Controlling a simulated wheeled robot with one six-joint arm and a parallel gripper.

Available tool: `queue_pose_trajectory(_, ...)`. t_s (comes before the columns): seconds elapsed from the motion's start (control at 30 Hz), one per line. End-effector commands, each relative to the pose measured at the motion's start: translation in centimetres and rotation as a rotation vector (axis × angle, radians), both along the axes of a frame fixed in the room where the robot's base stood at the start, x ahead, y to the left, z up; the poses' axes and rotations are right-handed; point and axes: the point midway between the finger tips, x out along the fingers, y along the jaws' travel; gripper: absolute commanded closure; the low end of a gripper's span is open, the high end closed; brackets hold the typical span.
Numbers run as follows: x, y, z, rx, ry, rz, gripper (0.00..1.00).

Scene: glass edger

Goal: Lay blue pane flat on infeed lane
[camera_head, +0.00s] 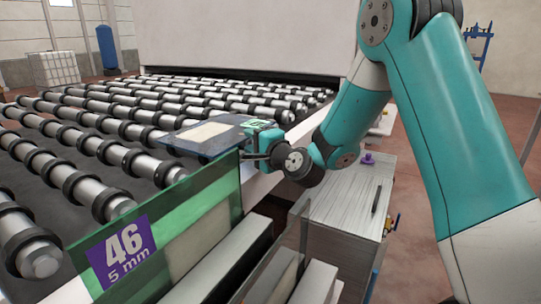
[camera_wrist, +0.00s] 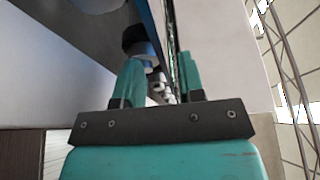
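The blue pane (camera_head: 177,143) lies flat or nearly flat over the rollers of the infeed lane (camera_head: 97,194), at the lane's right side in the head view. A beige patch and a green label show on it. My gripper (camera_head: 259,148) is at the pane's right edge. In the wrist view my gripper (camera_wrist: 158,72) has its two teal fingers apart, with a clear gap through which rollers show. A blue edge, apparently the pane's (camera_wrist: 152,22), runs down beside the right finger. I cannot tell whether it touches a finger.
A green pane (camera_head: 185,222) labelled 46, 5 mm stands upright in a rack in front. Grey rack slats (camera_head: 225,262) are beside it. A metal cabinet (camera_head: 345,212) with a purple knob stands right of the lane. A large pale machine panel (camera_head: 245,35) spans the back.

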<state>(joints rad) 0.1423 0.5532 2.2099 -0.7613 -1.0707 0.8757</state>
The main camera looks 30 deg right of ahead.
Motion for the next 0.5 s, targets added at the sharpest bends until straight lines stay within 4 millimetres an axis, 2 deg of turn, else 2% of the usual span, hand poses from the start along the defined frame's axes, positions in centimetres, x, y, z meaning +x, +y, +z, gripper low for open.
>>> queue_pose_trajectory(0.5,-2.2,-0.5,-0.2,0.000,0.000,-0.001,0.64)
